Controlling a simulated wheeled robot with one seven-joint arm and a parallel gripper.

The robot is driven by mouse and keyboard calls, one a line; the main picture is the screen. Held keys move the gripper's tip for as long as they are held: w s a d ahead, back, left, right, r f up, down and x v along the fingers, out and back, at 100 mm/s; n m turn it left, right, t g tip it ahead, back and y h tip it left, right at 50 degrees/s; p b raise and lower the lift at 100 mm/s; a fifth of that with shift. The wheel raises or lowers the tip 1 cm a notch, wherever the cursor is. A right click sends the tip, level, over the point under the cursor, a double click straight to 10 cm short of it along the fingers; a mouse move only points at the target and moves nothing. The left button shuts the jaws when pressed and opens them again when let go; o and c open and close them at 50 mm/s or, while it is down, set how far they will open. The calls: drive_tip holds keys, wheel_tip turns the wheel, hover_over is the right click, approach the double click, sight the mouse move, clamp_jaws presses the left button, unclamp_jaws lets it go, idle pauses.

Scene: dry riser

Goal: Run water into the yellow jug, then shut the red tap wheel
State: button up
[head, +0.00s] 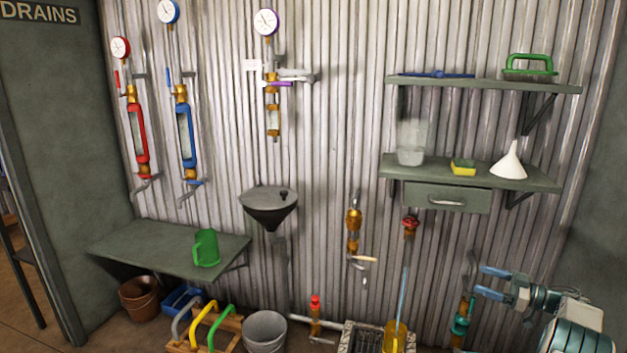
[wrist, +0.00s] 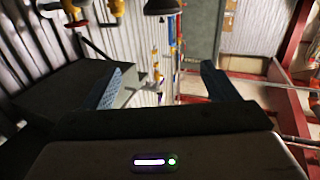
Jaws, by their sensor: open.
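The red tap wheel (head: 411,222) sits on a brass tap low on the corrugated wall, right of centre. A pale blue stream of water (head: 404,285) runs down from this tap into the yellow jug (head: 395,339). The jug stands below at the bottom edge of the head view, over the floor grate; its lower part is cut off and its water level cannot be made out. My gripper (head: 484,282) is open and empty, to the right of the stream and lower than the wheel. Its two blue fingers also show spread apart in the wrist view (wrist: 163,85).
A teal valve (head: 461,322) stands close below my gripper. A drawer (head: 446,198) under a shelf (head: 545,185) is above the tap. Left are a brass tap with a tan lever (head: 354,232), a hopper (head: 268,203) and a grey bucket (head: 264,331).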

drive_tip(key=w+a+r+m+t+h+p, duration=0.25)
drive_tip(key=w+r, duration=0.25)
drive_tip(key=r, duration=0.4)
drive_tip(key=w+a+r+m+t+h+p, duration=0.1)
drive_tip(key=w+a+r+t+h+p, duration=0.25)
drive_tip(key=r, duration=0.55)
drive_tip(key=s+a+r+m+h+p, duration=0.1)
drive_tip(key=a+r+m+h+p, duration=0.35)
drive_tip(key=r+h, duration=0.7)
drive_tip(key=s+a+f+m+g+y+p, duration=0.1)
drive_tip(key=s+a+g, duration=0.3)
drive_tip(key=s, duration=1.1)
drive_tip(key=s+a+f+m+g+y+p, duration=0.1)
drive_tip(key=s+a+g+p, duration=0.3)
drive_tip(key=s+a, duration=0.7)
drive_tip(key=s+a+f+m+g+y+p, duration=0.1)
drive_tip(key=s+a+g, duration=0.4)
drive_tip(key=s, duration=1.4)
drive_tip(key=a+p, duration=0.1)
drive_tip(key=a, duration=0.1)
drive_tip(key=shift+a+g+p, duration=0.3)
drive_tip(key=shift+g, duration=0.1)
drive_tip(key=shift+w, duration=0.1)
